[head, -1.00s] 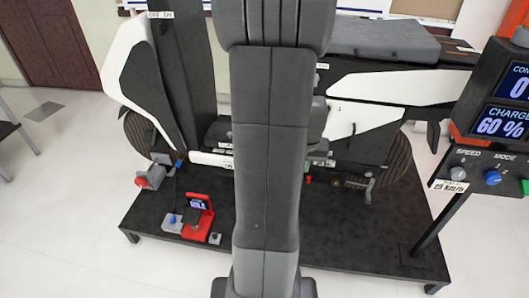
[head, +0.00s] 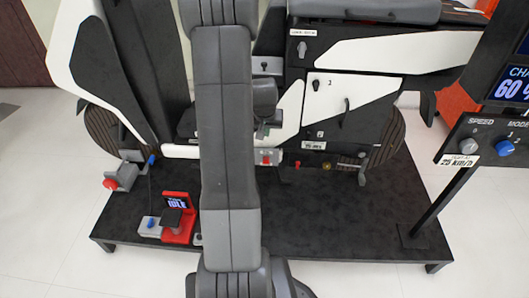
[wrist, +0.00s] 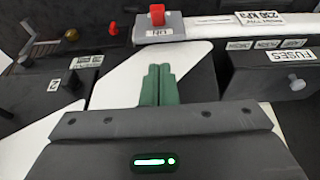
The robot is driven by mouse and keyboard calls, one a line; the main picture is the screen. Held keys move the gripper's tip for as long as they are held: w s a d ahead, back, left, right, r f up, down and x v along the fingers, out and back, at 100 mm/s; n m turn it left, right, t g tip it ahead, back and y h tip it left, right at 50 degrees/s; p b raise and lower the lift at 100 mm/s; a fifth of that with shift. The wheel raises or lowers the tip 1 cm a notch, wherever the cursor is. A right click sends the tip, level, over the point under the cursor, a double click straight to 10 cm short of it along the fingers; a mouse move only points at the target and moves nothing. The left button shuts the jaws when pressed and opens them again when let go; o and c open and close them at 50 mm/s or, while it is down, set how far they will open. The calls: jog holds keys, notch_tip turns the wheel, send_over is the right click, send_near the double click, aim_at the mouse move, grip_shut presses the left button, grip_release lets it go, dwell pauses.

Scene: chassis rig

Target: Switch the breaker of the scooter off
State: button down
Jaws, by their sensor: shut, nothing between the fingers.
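The scooter (head: 400,55) is a black and white machine on a dark platform. A small grey box with a red lever, which looks like the breaker (head: 267,157), sits low on its side, just right of my arm. In the wrist view the breaker's red lever (wrist: 157,14) stands on the grey box, above a small label that seems to read ON upside down. My gripper (wrist: 158,72) has its green fingers together and empty. They point toward the breaker, apart from it in the picture. In the head view the fingertips are not clear.
A FUSES panel (wrist: 285,75) with a grey knob is right of my fingers in the wrist view. A red knob (head: 110,183) and a red stand with a small screen (head: 177,203) are at the platform's left. A console (head: 490,140) stands at the right.

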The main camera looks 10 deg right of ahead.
jog(key=b, duration=0.3)
send_over(265, 158)
jog(key=f, duration=0.9)
jog(key=shift+d+f, duration=0.2)
jog(key=shift+f, duration=0.15)
jog(key=shift+s+a+f+b, duration=0.1)
jog(key=shift+s+f+b, duration=0.15)
jog(key=shift+f, duration=0.3)
jog(key=shift+s+a+f+b, duration=0.1)
jog(key=shift+s+f, duration=0.15)
jog(key=shift+f, duration=0.3)
jog(key=shift+s+f, duration=0.3)
jog(key=shift+f, duration=0.25)
jog(key=shift+a, duration=0.15)
